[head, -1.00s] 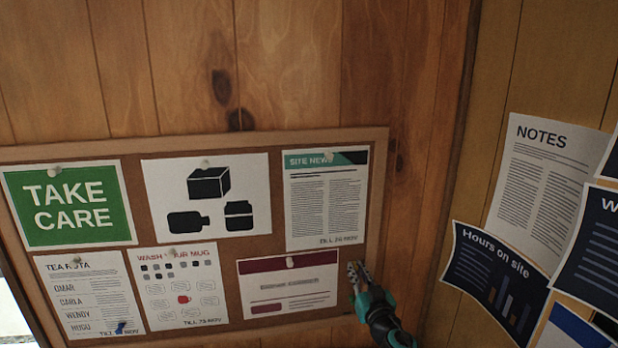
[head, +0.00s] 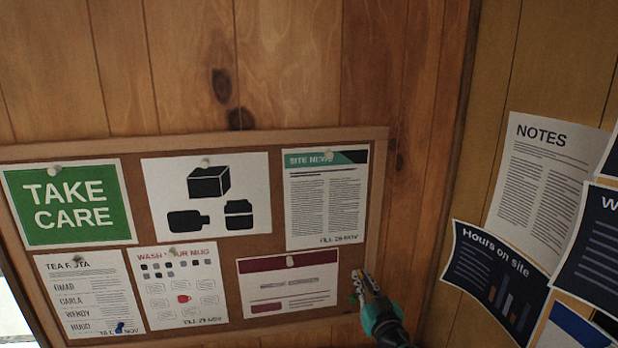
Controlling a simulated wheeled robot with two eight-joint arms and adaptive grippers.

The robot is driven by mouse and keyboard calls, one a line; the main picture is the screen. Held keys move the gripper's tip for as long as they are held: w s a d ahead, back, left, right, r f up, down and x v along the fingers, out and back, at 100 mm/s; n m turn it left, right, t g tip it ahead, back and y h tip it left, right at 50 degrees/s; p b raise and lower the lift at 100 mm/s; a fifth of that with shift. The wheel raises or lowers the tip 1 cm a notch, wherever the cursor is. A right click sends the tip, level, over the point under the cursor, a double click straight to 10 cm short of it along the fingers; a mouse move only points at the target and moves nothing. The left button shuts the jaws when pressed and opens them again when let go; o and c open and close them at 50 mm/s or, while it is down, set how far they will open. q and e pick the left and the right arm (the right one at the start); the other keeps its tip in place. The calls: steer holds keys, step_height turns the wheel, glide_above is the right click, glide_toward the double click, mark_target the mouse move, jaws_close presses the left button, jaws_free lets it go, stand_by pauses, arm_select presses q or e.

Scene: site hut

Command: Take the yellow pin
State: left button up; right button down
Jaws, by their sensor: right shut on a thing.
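My right gripper (head: 364,283) comes up from the bottom, in front of the lower right corner of the cork board (head: 262,243). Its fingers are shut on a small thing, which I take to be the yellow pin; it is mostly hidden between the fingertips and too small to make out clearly. A small green spot (head: 352,298) shows just left of the fingers. My left gripper is not in view.
Pale pins hold sheets on the board, including the TAKE CARE sign (head: 68,205) and the site news sheet (head: 326,205). A blue pin (head: 119,328) is on the tea rota. Notices (head: 540,185) hang on the right wall.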

steer(key=shift+s+d+r+p, duration=0.15)
steer(key=shift+s+r+p, duration=0.3)
steer(key=shift+s, duration=0.35)
steer(key=shift+s+d+r+p, duration=0.15)
steer(key=shift+s+r+p, duration=0.3)
steer(key=shift+s, duration=0.4)
steer(key=shift+s+d+r+p, duration=0.15)
steer(key=shift+s+r+p, duration=0.3)
steer(key=shift+s, duration=0.35)
